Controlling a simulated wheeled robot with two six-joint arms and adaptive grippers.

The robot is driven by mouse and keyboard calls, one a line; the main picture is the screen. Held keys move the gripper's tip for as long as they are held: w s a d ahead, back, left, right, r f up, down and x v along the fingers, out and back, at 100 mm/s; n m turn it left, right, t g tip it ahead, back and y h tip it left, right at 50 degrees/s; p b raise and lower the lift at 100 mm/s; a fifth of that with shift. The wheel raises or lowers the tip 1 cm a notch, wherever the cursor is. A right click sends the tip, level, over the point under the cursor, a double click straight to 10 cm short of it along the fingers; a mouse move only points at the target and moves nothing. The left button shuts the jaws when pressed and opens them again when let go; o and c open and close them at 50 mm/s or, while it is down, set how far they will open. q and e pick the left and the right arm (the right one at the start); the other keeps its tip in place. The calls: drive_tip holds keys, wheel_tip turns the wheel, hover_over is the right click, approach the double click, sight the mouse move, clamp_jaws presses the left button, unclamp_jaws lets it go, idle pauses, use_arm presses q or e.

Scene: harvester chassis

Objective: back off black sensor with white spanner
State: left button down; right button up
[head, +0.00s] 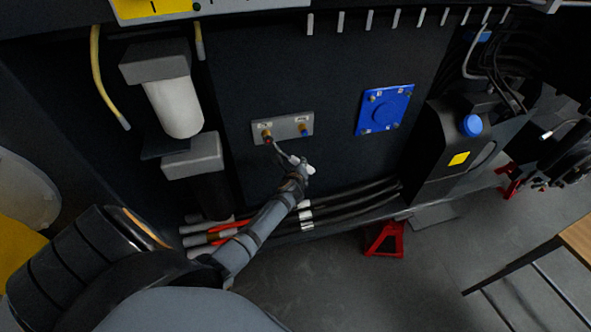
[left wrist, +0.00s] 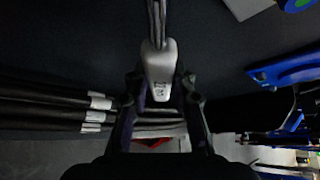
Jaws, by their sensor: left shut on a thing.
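A grey sensor plate (head: 283,129) is on the dark chassis wall. Its left fitting, brass with a dark end, appears to be the black sensor (head: 267,138); a blue-ended fitting (head: 304,130) sits to its right. My left gripper (head: 298,171) is shut on the white spanner (head: 287,155), below and right of the left fitting. The spanner's head reaches up to that fitting; whether it sits around it or only beside it, I cannot tell. In the left wrist view the spanner's pale end (left wrist: 159,72) lies between my fingers, its shaft running upward out of view. My right gripper is not in view.
A blue square cover (head: 384,110) is to the right on the wall. A white filter (head: 175,105) stands out at left. Black hoses (head: 350,196) run below the gripper. A black tank with a blue cap (head: 472,125) and a red stand (head: 385,240) are further right.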

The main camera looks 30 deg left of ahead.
use_arm(q)
drive_tip(key=shift+w+d+r, duration=0.1)
drive_tip(key=shift+w+r, duration=0.05)
drive_tip(key=shift+r, duration=0.05)
drive_tip(key=shift+w+d+r+n+t+b, duration=0.25)
drive_tip(key=shift+w+r+n+t+b, duration=0.15)
drive_tip(key=shift+r+t, duration=0.1)
drive_tip(key=shift+s+a+f+p, duration=0.1)
drive_tip(key=shift+s+p, duration=0.05)
drive_tip(key=shift+p, duration=0.3)
